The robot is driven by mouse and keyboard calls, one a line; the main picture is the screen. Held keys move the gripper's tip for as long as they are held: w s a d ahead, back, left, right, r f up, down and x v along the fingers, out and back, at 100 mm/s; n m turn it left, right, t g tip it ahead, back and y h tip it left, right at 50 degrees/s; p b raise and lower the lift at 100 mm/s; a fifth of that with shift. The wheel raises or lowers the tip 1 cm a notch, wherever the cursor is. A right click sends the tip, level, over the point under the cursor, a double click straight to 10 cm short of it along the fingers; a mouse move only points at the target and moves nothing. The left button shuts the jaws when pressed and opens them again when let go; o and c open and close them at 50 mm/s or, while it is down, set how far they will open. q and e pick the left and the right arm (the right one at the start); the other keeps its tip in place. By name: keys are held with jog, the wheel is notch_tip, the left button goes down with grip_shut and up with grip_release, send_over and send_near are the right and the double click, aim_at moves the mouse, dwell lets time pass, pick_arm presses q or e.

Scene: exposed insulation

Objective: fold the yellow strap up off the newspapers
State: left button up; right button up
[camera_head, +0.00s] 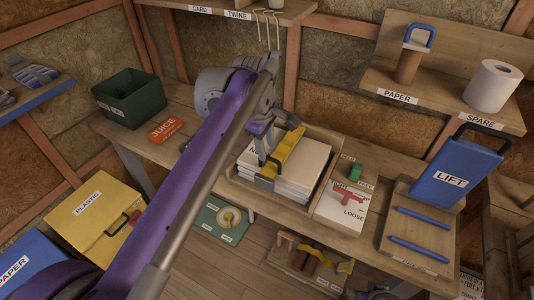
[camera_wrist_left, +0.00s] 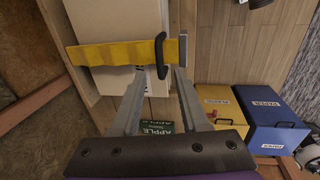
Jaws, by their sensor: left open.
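The yellow strap (camera_head: 287,150) lies across the top of the stack of newspapers (camera_head: 309,160) in a wooden tray on the bench. In the left wrist view the yellow strap (camera_wrist_left: 110,54) runs flat over the pale stack (camera_wrist_left: 112,20) and carries a black loop handle (camera_wrist_left: 161,55) near its right end. My left gripper (camera_head: 265,160) is over the front of the stack, beside the strap. In the wrist view the left gripper (camera_wrist_left: 160,72) is open, its fingertips on either side of the handle's lower end. Whether they touch it I cannot tell. My right gripper is out of view.
A loose-paper box (camera_head: 338,212) with a red item stands right of the tray. A green bin (camera_head: 130,97) and orange juice carton (camera_head: 166,130) are left. Yellow PLASTIC bin (camera_head: 95,220) is lower left.

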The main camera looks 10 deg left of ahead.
aim_at(268, 157)
pick_arm(q)
jog(key=shift+w+d+f, duration=0.1)
jog(key=shift+w+f, duration=0.05)
jog(key=shift+f, duration=0.6)
jog(key=shift+w+f, duration=0.15)
jog(key=shift+f, duration=0.6)
jog(key=shift+c, duration=0.3)
grip_shut()
